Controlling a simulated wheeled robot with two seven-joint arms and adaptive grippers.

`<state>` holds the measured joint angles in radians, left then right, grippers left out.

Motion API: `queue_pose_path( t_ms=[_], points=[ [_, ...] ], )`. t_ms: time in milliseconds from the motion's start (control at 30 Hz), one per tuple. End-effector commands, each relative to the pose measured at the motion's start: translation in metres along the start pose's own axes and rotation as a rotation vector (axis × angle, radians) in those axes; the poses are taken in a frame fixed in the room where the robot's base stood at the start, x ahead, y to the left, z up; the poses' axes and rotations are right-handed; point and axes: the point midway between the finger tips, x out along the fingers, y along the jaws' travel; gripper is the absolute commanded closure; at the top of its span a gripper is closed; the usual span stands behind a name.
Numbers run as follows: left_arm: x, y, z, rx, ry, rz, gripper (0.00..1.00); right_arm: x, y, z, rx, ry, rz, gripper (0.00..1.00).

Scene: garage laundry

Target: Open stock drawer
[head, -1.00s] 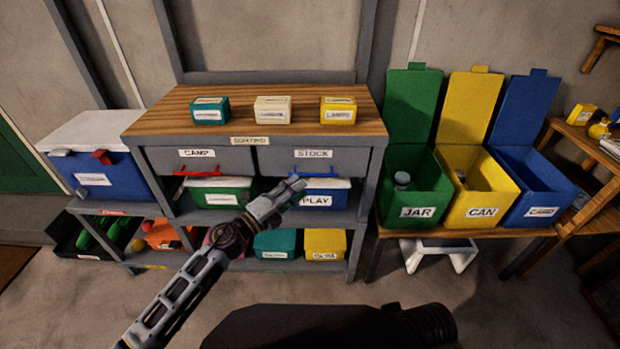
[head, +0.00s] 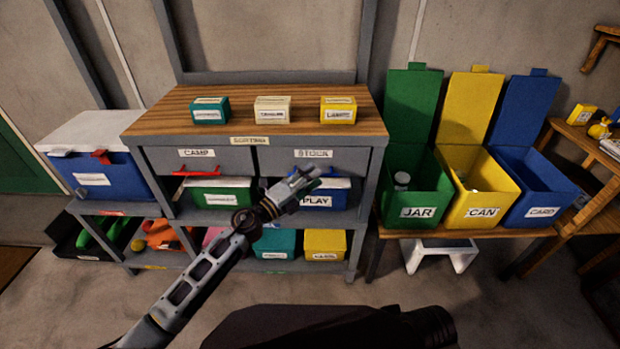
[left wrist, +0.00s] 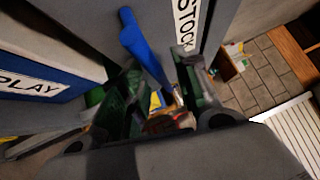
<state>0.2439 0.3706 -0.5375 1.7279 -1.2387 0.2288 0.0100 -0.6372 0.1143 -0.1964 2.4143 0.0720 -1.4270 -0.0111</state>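The stock drawer (head: 273,161) is the right-hand grey drawer under the bench top, its front level with the camp drawer beside it. Its STOCK label (head: 313,153) shows above my left gripper (head: 303,181), which hides most of the drawer's blue handle. In the left wrist view, the blue handle (left wrist: 143,45) runs down from the drawer front between the two spread fingers of my left gripper (left wrist: 160,88). The STOCK label (left wrist: 187,22) is close beside it. I cannot tell whether the fingers touch the handle. My right gripper is not in view.
The camp drawer (head: 203,161) with a red handle is at the left. A blue PLAY box (head: 318,201) sits on the shelf just below the stock drawer. Several small boxes stand on the bench top (head: 215,120). Green, yellow and blue bins (head: 405,213) stand at the right.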

Motion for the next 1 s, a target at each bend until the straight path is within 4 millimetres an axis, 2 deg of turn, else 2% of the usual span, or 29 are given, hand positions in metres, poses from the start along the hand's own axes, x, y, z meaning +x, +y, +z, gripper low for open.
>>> queue_pose_path(
  t_ms=[167, 433, 1000],
  points=[
    [0.0, 0.0, 0.0, 0.0, 0.0, 0.0, 0.68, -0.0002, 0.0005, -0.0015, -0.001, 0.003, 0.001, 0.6],
    [-0.0002, 0.0001, 0.0, 0.001, 0.0, 0.0, 1.0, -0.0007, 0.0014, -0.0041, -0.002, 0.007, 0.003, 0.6],
    [-0.0004, 0.0007, -0.0002, 0.001, 0.0, 0.002, 1.0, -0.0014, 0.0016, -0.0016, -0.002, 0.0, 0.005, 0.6]
  ],
)
